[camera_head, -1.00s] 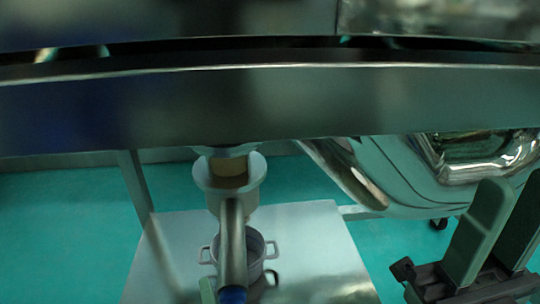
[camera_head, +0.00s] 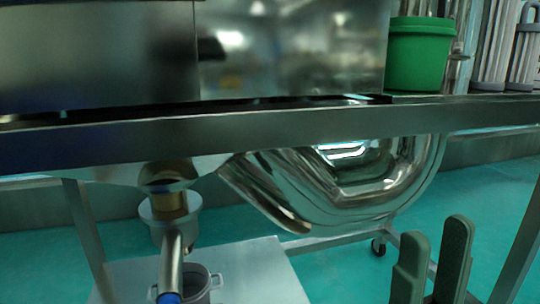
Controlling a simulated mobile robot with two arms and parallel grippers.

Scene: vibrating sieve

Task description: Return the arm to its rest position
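My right gripper (camera_head: 432,262) is at the lower right of the head view. Its two dark green fingers point up and stand apart with nothing between them, so it is open. It is in front of the metal frame, below the table edge and clear of the pipe. My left gripper is not in view. The rest of the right arm is cut off by the bottom edge.
A steel table edge (camera_head: 300,129) crosses the view. Below it hang a large polished pipe (camera_head: 330,195) and a spout (camera_head: 171,262) over a grey pot (camera_head: 196,284) on a metal stand (camera_head: 258,272). A green bucket (camera_head: 419,55) stands on the table at the right. Teal floor is open behind.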

